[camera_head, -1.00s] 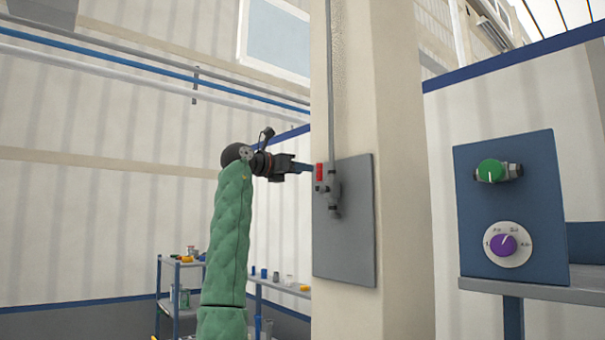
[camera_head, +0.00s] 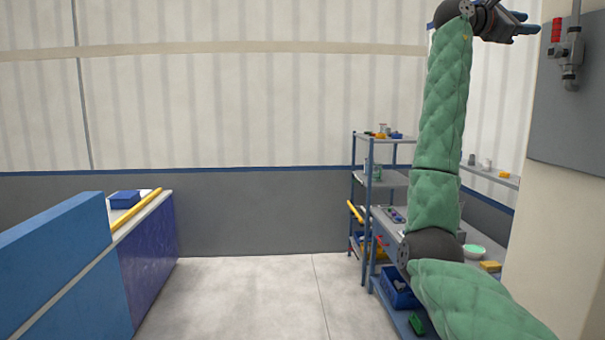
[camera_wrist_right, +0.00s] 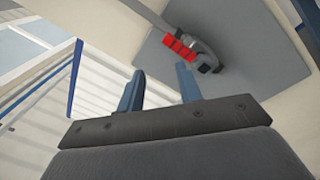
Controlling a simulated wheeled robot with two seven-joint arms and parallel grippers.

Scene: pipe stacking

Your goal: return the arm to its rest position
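My right arm (camera_head: 441,130), in a green quilted sleeve, rises at the right of the head view. Its gripper (camera_head: 524,22) is at the top right, pointing right towards a red-handled valve (camera_head: 556,30) on a grey panel (camera_head: 567,120). In the right wrist view the two blue fingers of the gripper (camera_wrist_right: 160,85) stand apart with nothing between them. The red valve handle (camera_wrist_right: 179,46) lies beyond the fingertips, apart from them. My left gripper is not in view.
A blue shelf rack (camera_head: 362,150) and a grey workbench (camera_head: 386,232) with small items stand behind my right arm. A beige pillar (camera_head: 545,220) is at the right. A blue-sided table (camera_head: 150,265) is at the left. The floor (camera_head: 265,290) between is clear.

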